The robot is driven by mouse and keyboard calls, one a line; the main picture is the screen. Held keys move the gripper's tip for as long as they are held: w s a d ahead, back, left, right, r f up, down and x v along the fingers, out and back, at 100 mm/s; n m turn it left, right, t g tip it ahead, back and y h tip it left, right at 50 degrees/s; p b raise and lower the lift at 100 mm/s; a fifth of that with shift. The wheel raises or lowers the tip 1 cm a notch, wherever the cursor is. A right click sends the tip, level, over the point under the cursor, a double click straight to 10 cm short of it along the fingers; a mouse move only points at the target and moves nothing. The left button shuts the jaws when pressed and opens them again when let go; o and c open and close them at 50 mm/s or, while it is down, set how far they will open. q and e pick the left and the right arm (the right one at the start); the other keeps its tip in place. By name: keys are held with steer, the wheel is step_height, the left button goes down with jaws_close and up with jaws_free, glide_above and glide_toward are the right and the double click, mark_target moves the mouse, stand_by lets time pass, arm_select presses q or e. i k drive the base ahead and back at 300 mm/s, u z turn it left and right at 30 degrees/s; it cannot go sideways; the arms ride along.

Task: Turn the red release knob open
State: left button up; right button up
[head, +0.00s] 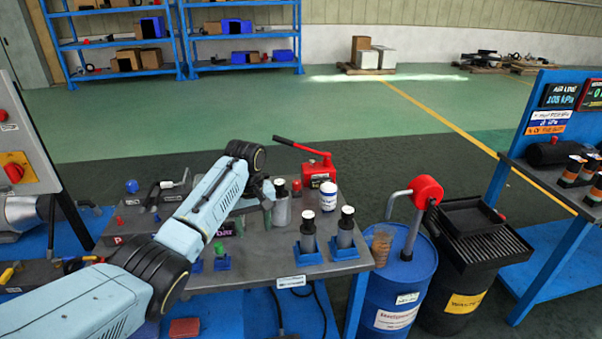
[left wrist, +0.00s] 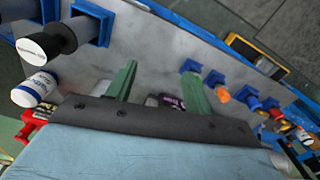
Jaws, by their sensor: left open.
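A red hand pump (head: 313,172) with a long lever stands at the back of the grey bench. A small red knob-like part (head: 296,185) shows beside its base; I cannot tell whether it is joined to the pump. My left gripper (head: 268,203) is over the bench, left of this red part, with its fingers partly hidden. In the left wrist view the green fingers of my left gripper (left wrist: 160,92) are apart with nothing between them. A red part of the pump (left wrist: 38,116) shows there at the left edge. My right gripper is not in view.
A white bottle (head: 328,196) and white-capped bottles in blue holders (head: 308,240) stand at the bench's right. A blue drum (head: 400,285) is beside it. Another red knob (head: 14,172) sits on a yellow plate on the left panel.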

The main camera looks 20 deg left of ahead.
mark_target(296, 183)
steer(key=i, duration=1.2)
